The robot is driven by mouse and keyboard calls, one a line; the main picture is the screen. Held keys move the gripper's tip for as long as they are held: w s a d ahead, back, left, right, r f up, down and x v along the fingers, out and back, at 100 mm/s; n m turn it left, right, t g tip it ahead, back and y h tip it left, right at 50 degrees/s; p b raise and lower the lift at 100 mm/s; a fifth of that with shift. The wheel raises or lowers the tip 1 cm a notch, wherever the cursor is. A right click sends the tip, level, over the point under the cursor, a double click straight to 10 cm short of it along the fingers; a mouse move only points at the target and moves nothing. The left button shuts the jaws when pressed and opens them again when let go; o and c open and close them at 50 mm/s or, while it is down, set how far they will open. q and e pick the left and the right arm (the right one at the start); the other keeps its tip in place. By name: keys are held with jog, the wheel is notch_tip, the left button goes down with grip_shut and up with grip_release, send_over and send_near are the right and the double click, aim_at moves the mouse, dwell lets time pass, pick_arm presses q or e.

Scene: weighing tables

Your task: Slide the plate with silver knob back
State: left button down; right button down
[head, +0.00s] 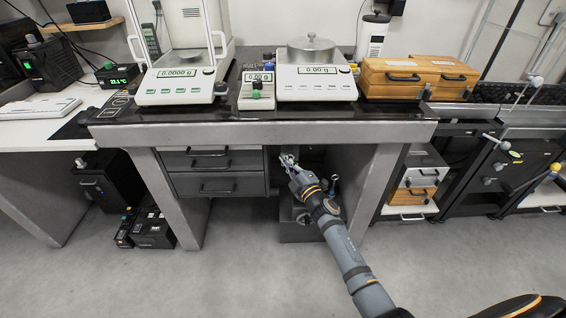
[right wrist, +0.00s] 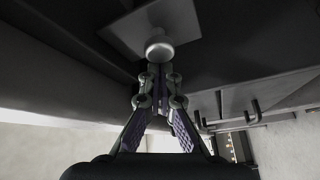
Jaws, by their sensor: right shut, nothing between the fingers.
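In the right wrist view a flat grey plate (right wrist: 186,18) carries a round silver knob (right wrist: 159,48). The plate sits under a dark surface. My right gripper (right wrist: 157,76) is shut and empty, its fingertips just below the knob in the picture; I cannot tell whether they touch it. In the head view my right gripper (head: 287,160) reaches into the shaded space under the weighing table, right of the drawers. The plate cannot be made out there. My left gripper is not in view.
The weighing table's front edge (head: 262,133) lies above my right arm. A grey drawer unit (head: 217,184) is left of the gripper, and a table leg (head: 375,183) is to its right. Balances and wooden boxes (head: 418,77) stand on top. The floor in front is clear.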

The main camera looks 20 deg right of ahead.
jog(key=s+d, duration=0.2)
jog(key=d, duration=0.6)
jog(key=shift+s+b, duration=0.2)
jog(key=shift+b, duration=0.2)
